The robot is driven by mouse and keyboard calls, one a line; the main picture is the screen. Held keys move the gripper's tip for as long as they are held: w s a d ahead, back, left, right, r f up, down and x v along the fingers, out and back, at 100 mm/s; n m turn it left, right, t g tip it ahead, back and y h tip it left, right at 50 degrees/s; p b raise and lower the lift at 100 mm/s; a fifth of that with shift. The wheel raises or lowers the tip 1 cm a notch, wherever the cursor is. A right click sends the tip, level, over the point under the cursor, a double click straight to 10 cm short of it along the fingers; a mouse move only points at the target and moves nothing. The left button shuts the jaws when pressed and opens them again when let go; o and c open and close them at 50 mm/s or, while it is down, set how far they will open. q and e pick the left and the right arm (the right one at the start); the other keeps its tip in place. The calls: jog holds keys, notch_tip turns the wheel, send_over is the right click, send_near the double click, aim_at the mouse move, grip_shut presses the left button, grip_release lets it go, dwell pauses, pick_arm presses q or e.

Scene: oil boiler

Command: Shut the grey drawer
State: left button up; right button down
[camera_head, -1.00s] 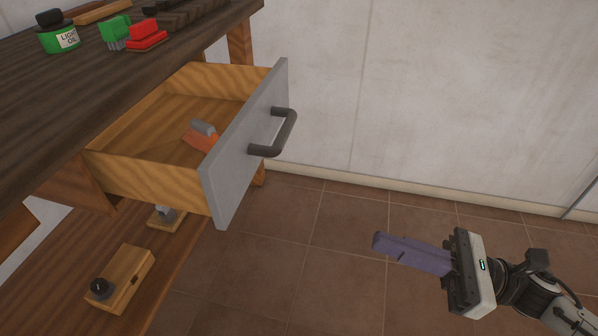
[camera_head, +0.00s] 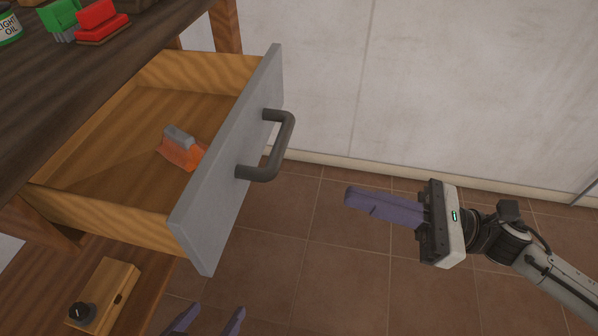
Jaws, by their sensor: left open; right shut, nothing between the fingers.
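The grey drawer (camera_head: 222,160) stands pulled out from under the dark workbench, with its grey front facing right and wooden sides. A dark bar handle (camera_head: 284,150) is on its front. An orange and grey object (camera_head: 182,148) lies inside. My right gripper (camera_head: 350,197) is shut and empty, over the floor to the right of the drawer and apart from the handle. My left gripper (camera_head: 211,321) shows only its two fingertips at the bottom edge, spread apart, below and in front of the drawer front.
The workbench top (camera_head: 60,100) holds a green brush (camera_head: 60,18), a red brush (camera_head: 101,22) and an oil tin (camera_head: 8,28). A wooden box with a black knob (camera_head: 105,295) sits on the lower shelf. The tiled floor (camera_head: 320,270) right of the drawer is clear up to the wall.

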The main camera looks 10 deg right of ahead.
jog(key=x, duration=1)
jog(key=shift+a, duration=0.25)
jog(key=shift+w, duration=0.2)
